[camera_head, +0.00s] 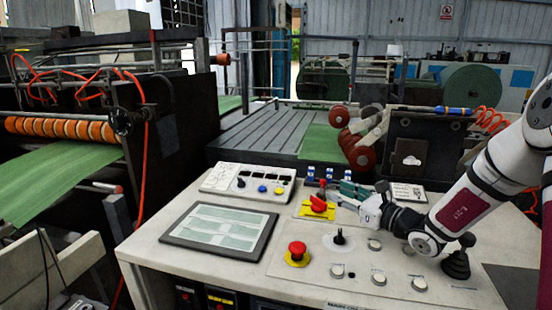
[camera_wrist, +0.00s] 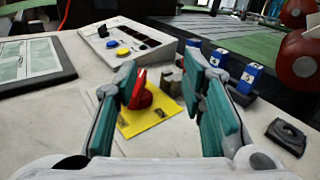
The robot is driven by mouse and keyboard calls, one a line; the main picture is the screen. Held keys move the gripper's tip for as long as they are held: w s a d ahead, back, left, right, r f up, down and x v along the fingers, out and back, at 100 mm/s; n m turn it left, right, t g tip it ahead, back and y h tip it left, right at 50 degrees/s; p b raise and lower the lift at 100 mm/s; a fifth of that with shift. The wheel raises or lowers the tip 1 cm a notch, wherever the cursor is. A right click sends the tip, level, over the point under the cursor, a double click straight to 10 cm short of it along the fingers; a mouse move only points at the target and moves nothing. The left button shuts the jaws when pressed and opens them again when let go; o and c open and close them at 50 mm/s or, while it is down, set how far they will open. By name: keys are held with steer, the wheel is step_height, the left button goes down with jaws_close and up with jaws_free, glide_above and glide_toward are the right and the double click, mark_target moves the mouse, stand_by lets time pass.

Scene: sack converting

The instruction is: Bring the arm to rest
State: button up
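My gripper (camera_head: 345,192) is above the control desk (camera_head: 160,262), reaching in from the right. In the wrist view, my gripper (camera_wrist: 165,78) has its two green-padded fingers spread wide, with nothing held between them. A red rotary switch (camera_head: 318,203) on a yellow plate (camera_head: 312,213) is just left of the fingers in the head view. In the wrist view the red switch (camera_wrist: 142,97) shows beside the left finger, which partly hides it. I cannot tell whether the finger touches it. My white arm (camera_head: 480,190) is bent over the desk's right side.
A red emergency button (camera_head: 297,251), a black joystick (camera_head: 457,262) and several push buttons stand on the desk. Blue-and-white switches (camera_head: 328,174) stand close behind the gripper. A tablet (camera_head: 220,230) and a sloped button box (camera_head: 247,184) lie left. Machines with green sheet surround the desk.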

steer(key=s+a+r+n+g+y+p, duration=0.1)
steer(key=s+a+r+n+g, duration=0.35)
steer(key=s+a+n, duration=0.35)
steer(key=s+a+r+n+g+y+p, duration=0.1)
steer(key=s+a+r+n+g, duration=0.4)
steer(key=s, duration=0.4)
steer(key=s+a+n+g+h+p, duration=0.1)
steer(key=s+n+g+h, duration=0.4)
steer(key=s, duration=1)
steer(key=s+d+r+n+t+h+p, duration=0.2)
steer(key=s+d+r+n+t+h, duration=0.1)
steer(key=s+d+n+h, duration=0.4)
steer(key=s+d+n+t, duration=0.1)
steer(key=s+d+n, duration=0.2)
steer(key=s+d, duration=0.1)
steer(key=shift+s+d, duration=0.15)
steer(key=shift+s, duration=0.45)
